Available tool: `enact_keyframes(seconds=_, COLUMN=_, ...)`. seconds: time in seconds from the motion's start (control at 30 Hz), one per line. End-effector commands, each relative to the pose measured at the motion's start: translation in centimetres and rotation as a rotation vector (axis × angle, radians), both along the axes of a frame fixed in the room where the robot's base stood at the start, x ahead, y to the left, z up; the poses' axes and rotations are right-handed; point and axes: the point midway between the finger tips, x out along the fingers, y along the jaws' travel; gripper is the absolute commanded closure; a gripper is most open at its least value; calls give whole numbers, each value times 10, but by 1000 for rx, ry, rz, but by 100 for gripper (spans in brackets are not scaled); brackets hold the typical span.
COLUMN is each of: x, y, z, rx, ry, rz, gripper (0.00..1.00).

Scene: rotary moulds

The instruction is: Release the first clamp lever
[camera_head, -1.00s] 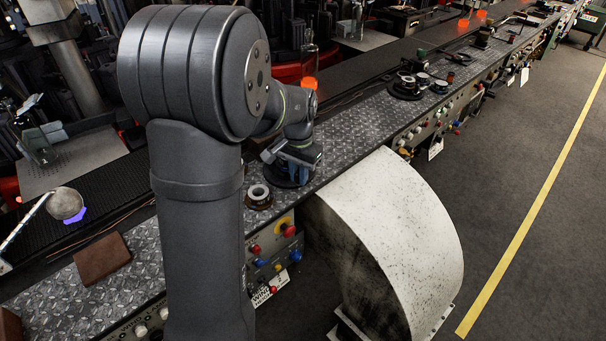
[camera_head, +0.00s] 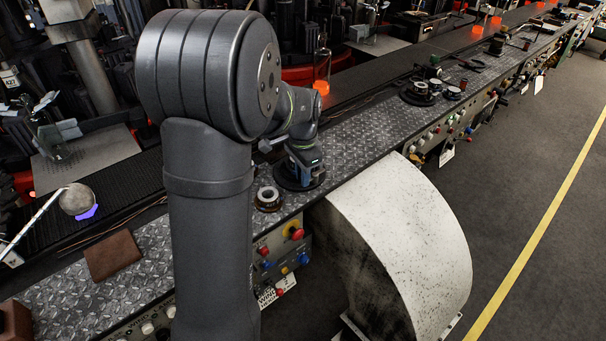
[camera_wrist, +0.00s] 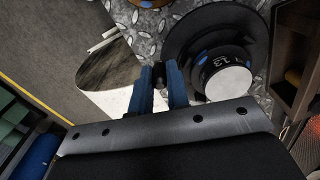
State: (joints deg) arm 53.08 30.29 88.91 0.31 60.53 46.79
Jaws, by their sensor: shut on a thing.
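In the wrist view, a round black mould (camera_wrist: 190,42) with a pale grey top and a marking like "13" stands just right of my fingers. My gripper (camera_wrist: 160,80) has its two blue fingers closed around a small dark piece, the clamp lever (camera_wrist: 159,70), beside the mould. Most of the lever is hidden between the fingers. In the head view my gripper (camera_head: 304,163) is low over the dark round mould base (camera_head: 288,180) on the metal bench. The fingertips and the lever cannot be made out there.
A smaller round part with a pale ring (camera_head: 267,197) sits left of the mould on the tread-plate bench (camera_head: 350,133). A large white curved cover (camera_head: 420,215) stands in front of the bench. Control buttons (camera_head: 295,232) line the bench's front. More round fixtures (camera_head: 420,90) stand farther along.

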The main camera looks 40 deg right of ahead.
Motion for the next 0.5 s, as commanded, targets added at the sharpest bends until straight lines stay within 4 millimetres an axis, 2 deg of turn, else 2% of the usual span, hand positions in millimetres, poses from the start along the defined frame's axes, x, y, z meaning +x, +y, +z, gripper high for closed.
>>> enact_keyframes(seconds=0.23, x=1, y=-1, z=1, rx=-3, ry=-5, rz=0, gripper=100)
enact_keyframes(seconds=0.27, x=1, y=-1, z=1, rx=-3, ry=-5, rz=0, gripper=83)
enact_keyframes(seconds=0.37, x=1, y=-1, z=1, rx=-3, ry=-4, rz=1, gripper=63)
enact_keyframes(seconds=0.5, x=1, y=0, z=1, rx=-2, ry=-3, rz=1, gripper=63)
